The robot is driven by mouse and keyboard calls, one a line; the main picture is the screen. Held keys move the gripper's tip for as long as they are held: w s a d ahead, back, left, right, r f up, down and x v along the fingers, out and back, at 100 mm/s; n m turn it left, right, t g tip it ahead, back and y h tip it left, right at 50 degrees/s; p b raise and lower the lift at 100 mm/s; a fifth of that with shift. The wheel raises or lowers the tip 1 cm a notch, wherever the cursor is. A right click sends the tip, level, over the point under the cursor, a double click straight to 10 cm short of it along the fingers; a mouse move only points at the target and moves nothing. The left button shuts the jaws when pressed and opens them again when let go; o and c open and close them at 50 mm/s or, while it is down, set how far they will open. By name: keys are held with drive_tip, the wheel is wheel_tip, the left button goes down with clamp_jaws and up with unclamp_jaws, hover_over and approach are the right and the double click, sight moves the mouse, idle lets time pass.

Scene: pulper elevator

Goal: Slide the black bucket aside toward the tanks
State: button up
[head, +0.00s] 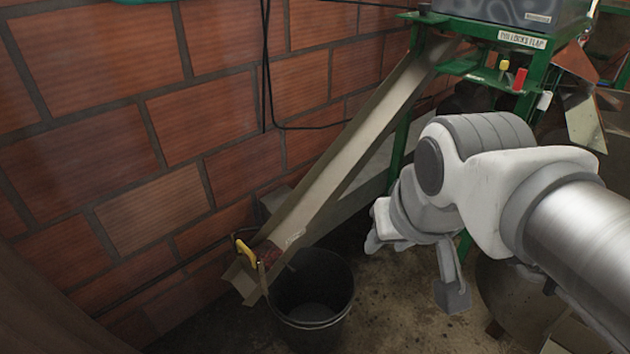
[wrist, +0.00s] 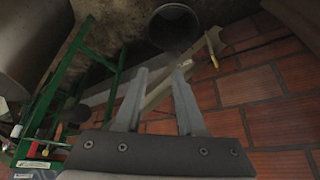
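The black bucket (head: 325,285) stands upright on the floor at the lower end of a sloping chute (head: 340,170). The chute's end overlaps its left rim in the head view; I cannot tell if they touch. The bucket looks empty apart from a pale patch at its bottom. My gripper (head: 413,268) is right of the bucket and above the floor, apart from it. In the wrist view the bucket (wrist: 175,27) lies beyond my gripper (wrist: 160,75), whose two fingers are spread with nothing between them. I cannot clearly identify the tanks.
A yellow handle (head: 245,253) sits at the chute's lower end. A brick wall (head: 210,165) runs behind. A green metal frame (head: 400,140) stands back right. A dark rounded vessel (head: 515,297) is partly hidden by my arm. Bare floor (head: 395,315) lies right of the bucket.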

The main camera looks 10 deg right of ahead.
drive_tip(key=w+d+f+m+g+h, duration=0.1)
drive_tip(key=w+f+m, duration=0.1)
drive_tip(key=w, duration=0.4)
drive_tip(key=w+d+f+m, duration=0.1)
drive_tip(key=w+f, duration=0.2)
drive_tip(key=w, duration=0.3)
drive_tip(key=m+g+y+p, duration=0.2)
drive_tip(key=m+g+p, duration=0.15)
drive_tip(key=m, duration=0.45)
hover_over(337, 321)
drive_tip(key=s, duration=0.1)
wheel_tip(337, 321, down, 43)
drive_tip(key=shift+s+d+r, duration=0.15)
drive_tip(key=shift+d+r, duration=0.05)
drive_tip(key=shift+d, duration=0.2)
drive_tip(key=shift+f+b, duration=0.1)
drive_tip(key=shift+b, duration=0.2)
drive_tip(key=f+b, duration=0.2)
drive_tip(key=f, duration=0.3)
drive_tip(key=f+b, duration=0.2)
drive_tip(key=f, duration=0.4)
drive_tip(key=w+a+f+b, duration=0.1)
drive_tip(key=f+b, duration=0.1)
drive_tip(key=f, duration=0.4)
drive_tip(key=shift+w, duration=0.1)
clamp_jaws()
